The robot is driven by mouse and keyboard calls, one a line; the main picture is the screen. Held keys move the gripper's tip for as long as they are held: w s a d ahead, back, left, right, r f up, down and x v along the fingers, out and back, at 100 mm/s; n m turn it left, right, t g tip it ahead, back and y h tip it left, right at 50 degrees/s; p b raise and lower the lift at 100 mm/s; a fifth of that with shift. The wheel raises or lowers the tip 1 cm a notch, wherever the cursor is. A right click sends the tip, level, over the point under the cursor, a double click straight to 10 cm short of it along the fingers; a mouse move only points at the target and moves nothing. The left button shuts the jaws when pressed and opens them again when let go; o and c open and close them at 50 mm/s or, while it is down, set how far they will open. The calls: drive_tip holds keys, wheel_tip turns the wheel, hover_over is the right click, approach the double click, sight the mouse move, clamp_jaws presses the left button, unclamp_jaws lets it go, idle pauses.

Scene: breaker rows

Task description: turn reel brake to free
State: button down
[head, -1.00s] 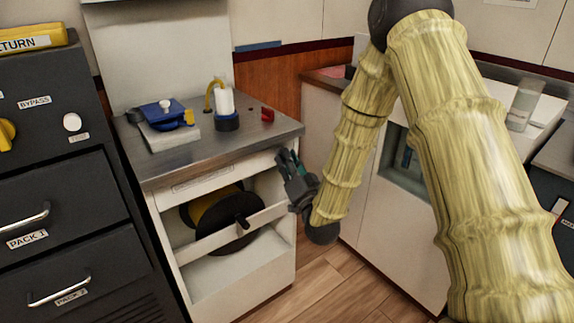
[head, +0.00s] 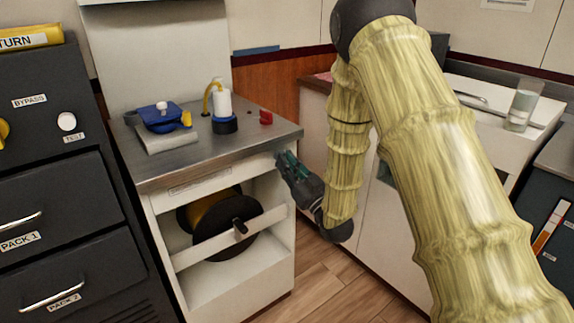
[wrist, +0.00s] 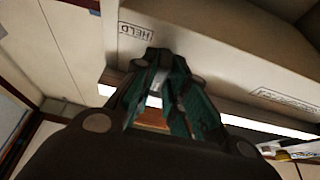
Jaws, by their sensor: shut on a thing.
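My gripper (head: 285,160) is at the upper right corner of the white cabinet's front, just under the steel counter. In the wrist view, its green-padded fingers (wrist: 165,68) are closed together on a small part beside a label reading HELD (wrist: 136,32). I take that part to be the reel brake; the fingers hide most of it and its angle cannot be told. The cable reel (head: 222,226), black with a yellow core, sits in the open bay behind a white crossbar.
A dark drawer unit (head: 60,215) stands left. Wooden floor (head: 325,285) is clear at the lower right.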

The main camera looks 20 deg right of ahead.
drive_tip(key=shift+f, duration=0.1)
idle(0.3)
drive_tip(key=c, duration=1.4)
unclamp_jaws()
drive_tip(key=shift+c, duration=0.2)
drive_tip(key=shift+s, duration=0.1)
drive_tip(key=v, duration=1.1)
drive_tip(key=shift+s+d, duration=0.2)
drive_tip(key=shift+s, duration=0.1)
drive_tip(key=shift+f, duration=0.1)
